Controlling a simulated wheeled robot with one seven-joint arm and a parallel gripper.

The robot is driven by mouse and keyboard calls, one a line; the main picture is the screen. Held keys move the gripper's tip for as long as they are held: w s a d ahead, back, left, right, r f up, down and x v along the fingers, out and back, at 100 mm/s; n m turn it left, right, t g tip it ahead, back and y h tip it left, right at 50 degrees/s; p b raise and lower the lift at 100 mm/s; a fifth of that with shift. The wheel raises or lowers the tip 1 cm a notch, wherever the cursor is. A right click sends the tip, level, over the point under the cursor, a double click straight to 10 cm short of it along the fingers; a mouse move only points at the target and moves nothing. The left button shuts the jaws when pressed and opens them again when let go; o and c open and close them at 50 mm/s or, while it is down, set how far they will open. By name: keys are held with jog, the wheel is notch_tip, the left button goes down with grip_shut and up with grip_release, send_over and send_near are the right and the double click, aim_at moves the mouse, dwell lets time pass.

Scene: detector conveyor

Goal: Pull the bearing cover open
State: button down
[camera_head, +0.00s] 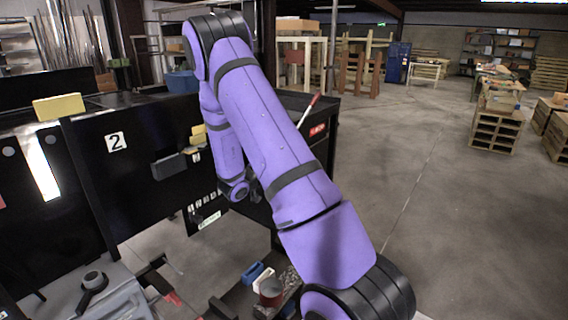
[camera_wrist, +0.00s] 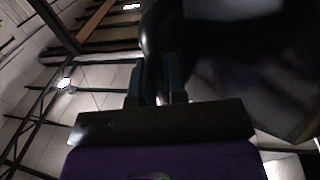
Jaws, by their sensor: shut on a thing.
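My gripper (camera_head: 254,190) is low against the front of a black machine (camera_head: 137,185), mostly behind my purple arm. In the wrist view, the two dark fingers of my gripper (camera_wrist: 155,68) point up and are shut on a dark curved part, which I take to be the bearing cover (camera_wrist: 151,28). The picture there is dim, so the exact grip and how far the cover is open cannot be told. In the head view my arm hides the cover's outline.
The machine front has a panel marked 2 (camera_head: 116,142) and a yellow block (camera_head: 59,107) on top. A red-handled lever (camera_head: 309,110) stands behind my arm. A low cart with a reddish can (camera_head: 270,292) is below.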

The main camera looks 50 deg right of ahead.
jog(key=w+a+m+g, duration=0.2)
jog(key=a+g, duration=0.1)
jog(key=a, duration=0.5)
jog(key=shift+w+a+y, duration=0.25)
jog(key=shift+a+y, duration=0.05)
jog(key=shift+a, duration=0.05)
jog(key=shift+r, duration=0.1)
jog(key=c, duration=1.5)
grip_release()
jog(key=shift+o, duration=0.2)
jog(key=shift+a, duration=0.1)
jog(key=v, duration=1)
jog(key=shift+a, duration=0.3)
